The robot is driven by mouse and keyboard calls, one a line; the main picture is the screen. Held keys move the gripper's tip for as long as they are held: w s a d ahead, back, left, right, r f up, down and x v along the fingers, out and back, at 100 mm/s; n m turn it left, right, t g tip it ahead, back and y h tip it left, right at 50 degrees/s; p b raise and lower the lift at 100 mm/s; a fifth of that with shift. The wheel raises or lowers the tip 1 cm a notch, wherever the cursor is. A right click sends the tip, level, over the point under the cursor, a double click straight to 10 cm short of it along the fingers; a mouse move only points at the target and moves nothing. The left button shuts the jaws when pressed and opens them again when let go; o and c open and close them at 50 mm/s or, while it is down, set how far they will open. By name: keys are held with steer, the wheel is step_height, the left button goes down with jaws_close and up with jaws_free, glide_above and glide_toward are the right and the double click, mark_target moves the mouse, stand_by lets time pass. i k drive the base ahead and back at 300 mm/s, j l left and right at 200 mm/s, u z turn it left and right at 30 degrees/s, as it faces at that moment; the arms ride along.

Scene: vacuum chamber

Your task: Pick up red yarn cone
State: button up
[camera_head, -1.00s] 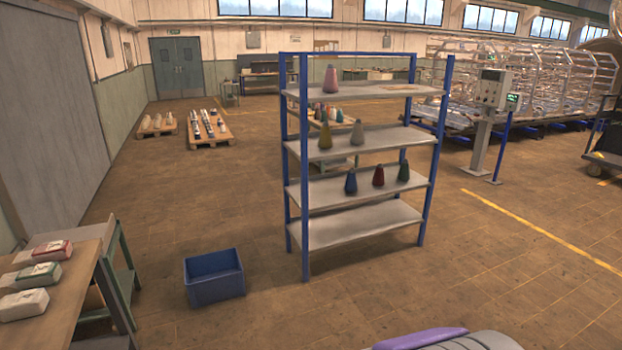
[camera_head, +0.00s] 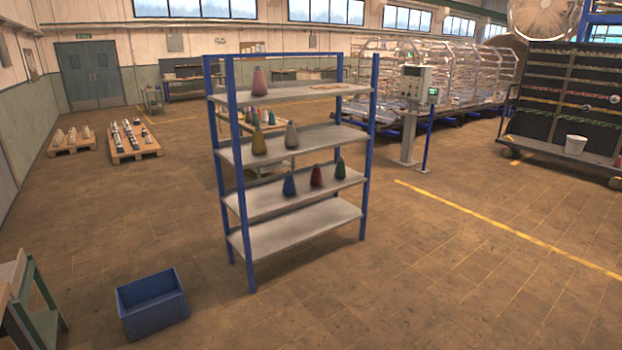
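The red yarn cone (camera_head: 316,176) stands upright on the third shelf from the top of a blue-framed shelf rack (camera_head: 296,232). It is between a blue cone (camera_head: 289,184) on its left and a dark green cone (camera_head: 340,168) on its right. A pinkish-red cone (camera_head: 259,81) stands on the top shelf. A yellow cone (camera_head: 258,141) and a grey cone (camera_head: 291,134) stand on the second shelf. My gripper is not in view.
A blue bin (camera_head: 152,305) sits on the floor left of the rack. A table edge shows at lower left. A control post (camera_head: 410,120) and a wheeled dark rack (camera_head: 560,100) stand to the right. The floor in front and to the right is clear.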

mark_target(316, 180)
steer(key=i+z, duration=0.2)
steer(key=i, duration=1.4)
steer(key=i+l, duration=0.1)
steer(key=i, duration=1.1)
steer(key=i+u, duration=0.1)
steer(key=i, duration=1.05)
steer(key=i+l+u, duration=0.2)
steer(key=i, duration=0.25)
steer(key=i+l+u, duration=0.2)
steer(key=i, duration=0.25)
steer(key=i+l+u, duration=0.2)
steer(key=i, duration=0.25)
